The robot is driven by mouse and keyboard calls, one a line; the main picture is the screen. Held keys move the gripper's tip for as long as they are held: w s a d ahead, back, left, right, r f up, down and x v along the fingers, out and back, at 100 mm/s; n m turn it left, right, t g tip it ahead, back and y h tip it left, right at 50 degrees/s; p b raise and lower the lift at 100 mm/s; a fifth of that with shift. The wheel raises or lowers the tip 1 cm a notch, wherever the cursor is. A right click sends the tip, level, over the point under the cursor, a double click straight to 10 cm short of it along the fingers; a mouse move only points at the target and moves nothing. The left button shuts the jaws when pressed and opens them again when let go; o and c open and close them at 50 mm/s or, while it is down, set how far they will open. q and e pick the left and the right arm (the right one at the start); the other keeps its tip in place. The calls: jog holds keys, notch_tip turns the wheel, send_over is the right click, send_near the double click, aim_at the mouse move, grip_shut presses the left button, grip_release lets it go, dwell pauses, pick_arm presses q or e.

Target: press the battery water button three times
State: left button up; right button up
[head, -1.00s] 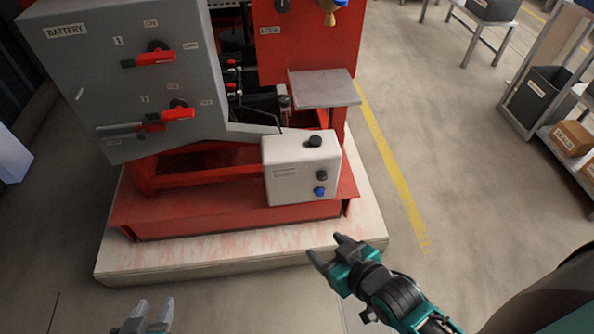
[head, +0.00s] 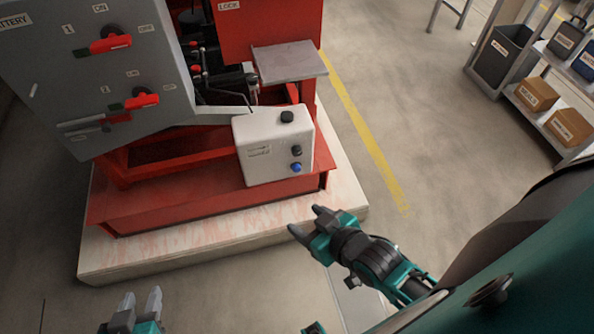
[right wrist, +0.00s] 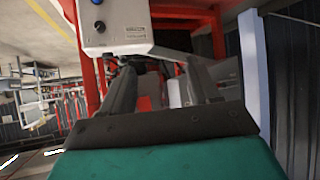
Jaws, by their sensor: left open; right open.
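A white control box (head: 262,150) stands on the red base of the pump unit. My left gripper (head: 142,302) is open at the bottom left, away from the box. No label on the buttons is readable.
A grey battery cabinet (head: 75,70) with red switch handles stands left of the box. A pale plinth (head: 190,255) edges the unit. A metal plate (head: 290,64) sits behind the box. A shelf with boxes (head: 540,94) is at the right; the floor between is clear.

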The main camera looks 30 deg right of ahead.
grip_shut()
dwell(0.3)
jog(key=shift+f, duration=0.1)
dwell(1.1)
